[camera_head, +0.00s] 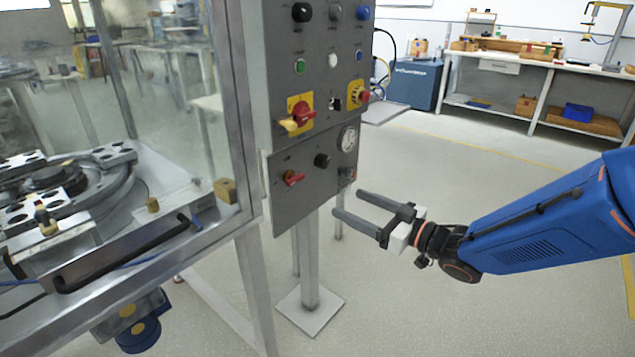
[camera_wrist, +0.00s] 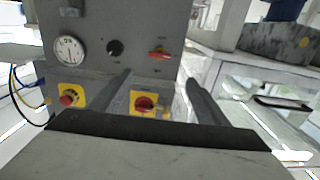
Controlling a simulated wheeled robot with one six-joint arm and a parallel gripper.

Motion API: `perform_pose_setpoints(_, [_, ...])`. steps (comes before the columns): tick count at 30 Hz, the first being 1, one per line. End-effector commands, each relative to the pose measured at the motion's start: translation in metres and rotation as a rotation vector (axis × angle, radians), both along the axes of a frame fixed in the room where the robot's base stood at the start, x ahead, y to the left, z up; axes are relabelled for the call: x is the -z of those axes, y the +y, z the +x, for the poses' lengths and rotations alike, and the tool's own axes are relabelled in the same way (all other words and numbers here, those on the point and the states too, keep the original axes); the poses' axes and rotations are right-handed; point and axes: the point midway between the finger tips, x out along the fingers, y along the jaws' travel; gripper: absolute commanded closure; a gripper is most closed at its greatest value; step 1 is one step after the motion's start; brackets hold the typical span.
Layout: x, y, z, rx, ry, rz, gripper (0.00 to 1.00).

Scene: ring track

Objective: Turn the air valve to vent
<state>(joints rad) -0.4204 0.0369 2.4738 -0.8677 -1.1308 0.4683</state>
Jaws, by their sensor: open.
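The air valve appears to be the small red lever (camera_head: 292,178) on the lower grey panel, left of a black knob and a round gauge. Its handle lies roughly level; its label is too small to read. The wrist view shows the same red lever (camera_wrist: 158,53) above and between my fingers, with the picture turned over. My gripper (camera_head: 349,204) is open and empty, to the right of the panel and lower than the lever, apart from it. Its two dark fingers (camera_wrist: 159,77) point toward the panel in the wrist view.
The panel carries a black knob (camera_head: 322,160), a gauge (camera_head: 347,138), and a red rotary switch on a yellow plate (camera_head: 302,115) above. A glass-walled machine (camera_head: 190,90) stands left. A workbench (camera_head: 540,65) is at the back; open floor lies between.

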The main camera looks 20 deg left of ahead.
Motion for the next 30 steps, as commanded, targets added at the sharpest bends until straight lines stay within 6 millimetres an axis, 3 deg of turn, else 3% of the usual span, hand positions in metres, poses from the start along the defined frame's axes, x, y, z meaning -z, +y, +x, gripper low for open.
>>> perform_pose_setpoints(24, [0.000,0.123,0.051,0.001,-0.001,-0.001,0.31])
perform_pose_setpoints(30, [0.000,0.146,0.061,0.003,0.000,-0.002,0.31])
